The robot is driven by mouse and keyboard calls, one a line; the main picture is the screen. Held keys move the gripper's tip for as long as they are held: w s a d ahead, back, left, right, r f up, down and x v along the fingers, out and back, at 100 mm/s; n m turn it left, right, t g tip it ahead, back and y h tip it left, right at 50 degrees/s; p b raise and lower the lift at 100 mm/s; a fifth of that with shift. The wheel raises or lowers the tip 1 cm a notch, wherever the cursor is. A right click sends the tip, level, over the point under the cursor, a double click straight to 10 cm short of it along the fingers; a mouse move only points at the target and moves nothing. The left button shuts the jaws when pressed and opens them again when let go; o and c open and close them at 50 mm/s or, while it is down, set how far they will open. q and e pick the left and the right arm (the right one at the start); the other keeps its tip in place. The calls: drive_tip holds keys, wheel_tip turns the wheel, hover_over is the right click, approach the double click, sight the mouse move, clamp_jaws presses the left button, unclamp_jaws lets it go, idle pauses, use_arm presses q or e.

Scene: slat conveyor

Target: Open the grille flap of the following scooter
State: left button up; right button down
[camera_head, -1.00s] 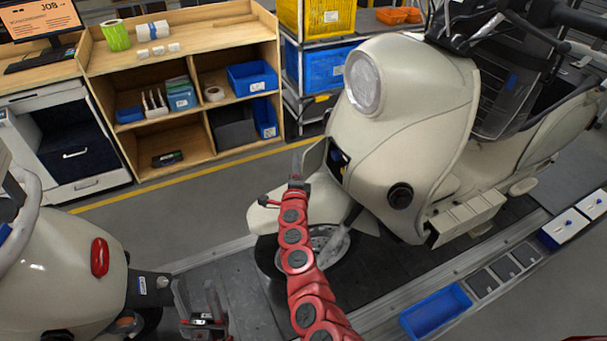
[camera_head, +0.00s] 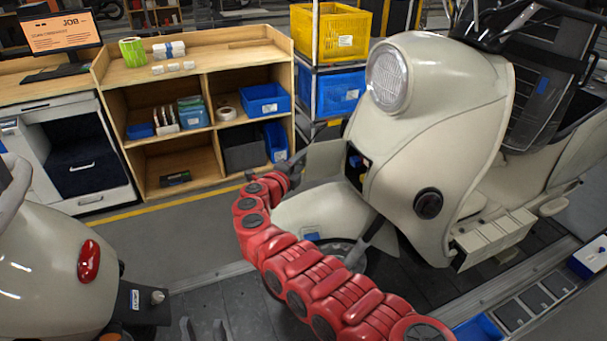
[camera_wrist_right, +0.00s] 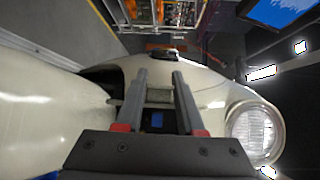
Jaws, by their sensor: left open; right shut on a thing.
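The following scooter (camera_head: 440,130) is cream, with a round headlight, and stands at the right in the head view. Its grille flap (camera_head: 325,161) stands swung out to the left from the scooter's front, and dark, blue and yellow parts show in the opening (camera_head: 356,168). My right gripper (camera_head: 295,168) is at the flap's outer edge. In the right wrist view my right gripper (camera_wrist_right: 160,82) is shut on the flap, whose pale edge (camera_wrist_right: 160,96) shows between the fingers. My left gripper (camera_head: 204,328) is open and empty at the bottom edge of the head view, its lower part cut off.
Another cream scooter (camera_head: 45,270) with a red tail light stands at the left. A wooden shelf (camera_head: 195,60) with bins stands behind, beside a rack with yellow (camera_head: 340,35) and blue crates. A blue tray (camera_head: 478,330) lies at the bottom right. Floor between shelf and conveyor is clear.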

drive_tip(key=shift+w+b, duration=0.85)
drive_tip(key=shift+b, duration=1.2)
drive_tip(key=shift+d+r, duration=0.1)
drive_tip(key=c, duration=1)
unclamp_jaws()
drive_tip(key=o, duration=0.5)
drive_tip(key=shift+w+d, duration=0.1)
drive_tip(key=shift+d, duration=0.05)
drive_tip(key=shift+a, duration=0.25)
